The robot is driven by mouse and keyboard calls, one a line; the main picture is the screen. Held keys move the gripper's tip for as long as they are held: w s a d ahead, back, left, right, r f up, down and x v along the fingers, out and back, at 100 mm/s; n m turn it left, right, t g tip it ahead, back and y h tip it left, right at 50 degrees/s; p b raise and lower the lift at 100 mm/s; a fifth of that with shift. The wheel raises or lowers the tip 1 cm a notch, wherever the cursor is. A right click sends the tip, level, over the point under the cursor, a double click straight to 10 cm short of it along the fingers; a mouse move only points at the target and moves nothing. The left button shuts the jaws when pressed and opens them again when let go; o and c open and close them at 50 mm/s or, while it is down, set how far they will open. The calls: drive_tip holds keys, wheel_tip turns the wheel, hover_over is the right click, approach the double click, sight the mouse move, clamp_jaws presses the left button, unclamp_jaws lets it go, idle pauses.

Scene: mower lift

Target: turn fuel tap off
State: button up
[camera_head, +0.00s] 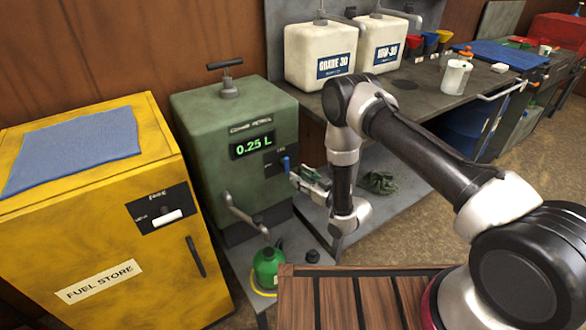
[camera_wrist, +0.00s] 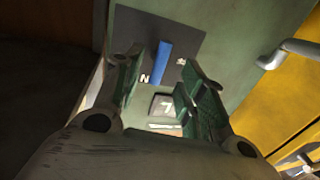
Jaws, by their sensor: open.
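The green petrol dispenser (camera_head: 215,120) has a lit display (camera_head: 252,145) reading 0.25 L. Its fuel tap is a blue lever (camera_head: 286,163) on a dark plate at the right of its front, standing nearly upright. In the wrist view the blue lever (camera_wrist: 163,62) shows on the dark plate (camera_wrist: 190,38), with an "N" beside it and another mark too small to read. My gripper (camera_head: 300,178) is open in front of the tap. In the wrist view my gripper (camera_wrist: 162,82) has its two green-padded fingers on either side of the lever's line. I cannot tell whether they touch it.
A green fuel can (camera_head: 267,265) stands below the dispenser's spout (camera_head: 245,215). A yellow fuel store cabinet (camera_head: 110,230) stands to the left. White oil containers (camera_head: 318,55) stand on the bench to the right. A slatted wooden surface (camera_head: 350,300) is in front.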

sight(287, 167)
drive_tip(key=x, duration=0.7)
drive_tip(key=shift+w+a, duration=0.15)
drive_tip(key=shift+a, duration=0.1)
clamp_jaws()
